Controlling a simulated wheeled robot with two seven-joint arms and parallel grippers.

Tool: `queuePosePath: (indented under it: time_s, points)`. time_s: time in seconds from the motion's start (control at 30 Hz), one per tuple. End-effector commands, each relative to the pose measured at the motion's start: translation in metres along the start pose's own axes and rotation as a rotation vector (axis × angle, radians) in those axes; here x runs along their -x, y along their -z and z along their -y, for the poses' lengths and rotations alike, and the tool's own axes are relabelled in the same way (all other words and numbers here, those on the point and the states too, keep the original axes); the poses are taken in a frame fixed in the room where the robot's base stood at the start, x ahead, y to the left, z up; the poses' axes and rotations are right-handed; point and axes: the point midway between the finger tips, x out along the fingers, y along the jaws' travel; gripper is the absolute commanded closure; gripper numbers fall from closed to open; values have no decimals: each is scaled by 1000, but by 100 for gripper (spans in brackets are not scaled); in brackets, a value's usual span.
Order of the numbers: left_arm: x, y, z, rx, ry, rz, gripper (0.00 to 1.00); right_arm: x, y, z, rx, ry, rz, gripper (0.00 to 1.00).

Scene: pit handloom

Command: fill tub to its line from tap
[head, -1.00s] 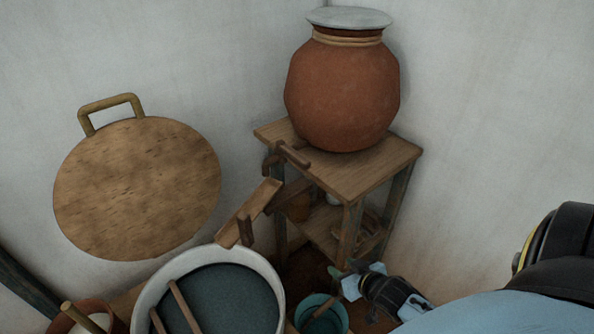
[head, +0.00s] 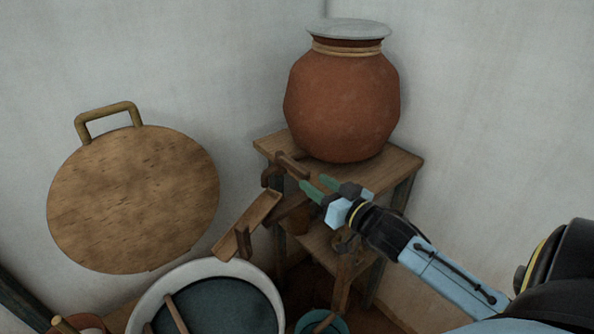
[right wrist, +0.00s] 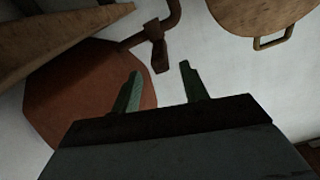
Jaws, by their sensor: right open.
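The tub (head: 200,267) is a wide pale-rimmed vessel at the bottom of the head view, with dark blue-grey liquid and a wooden stick in it. Its near side is cut off, and I cannot make out its line. The brown tap (head: 290,166) sticks out at the foot of the clay pot (head: 342,105). A wooden chute (head: 248,222) slopes from below the tap towards the tub. My right gripper (head: 312,184) is open and empty, just right of the tap. In the right wrist view, the tap's handle (right wrist: 158,52) shows ahead between the fingertips (right wrist: 160,72). My left gripper is not in view.
A wooden stand (head: 395,165) bears the pot, with small things on its lower shelf. A small teal bucket (head: 338,325) stands on the floor right of the tub. A round wooden board (head: 135,200) with a handle is against the left wall.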

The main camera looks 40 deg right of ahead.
Motion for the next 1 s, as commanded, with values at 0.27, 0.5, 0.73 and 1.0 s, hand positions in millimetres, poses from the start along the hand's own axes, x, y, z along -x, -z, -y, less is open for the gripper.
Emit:
queuePosePath:
  time_s: [0.27, 0.5, 0.73, 1.0]
  points:
    - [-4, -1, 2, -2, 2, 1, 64, -47, 0, 0, 2, -1, -2, 56]
    - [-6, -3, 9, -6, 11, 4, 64, -72, -1, 0, 0, -1, 1, 56]
    - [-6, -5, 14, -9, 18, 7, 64, -78, -1, 0, 1, -1, 2, 56]
    - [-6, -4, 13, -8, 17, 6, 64, -78, -1, 0, 1, -1, 2, 66]
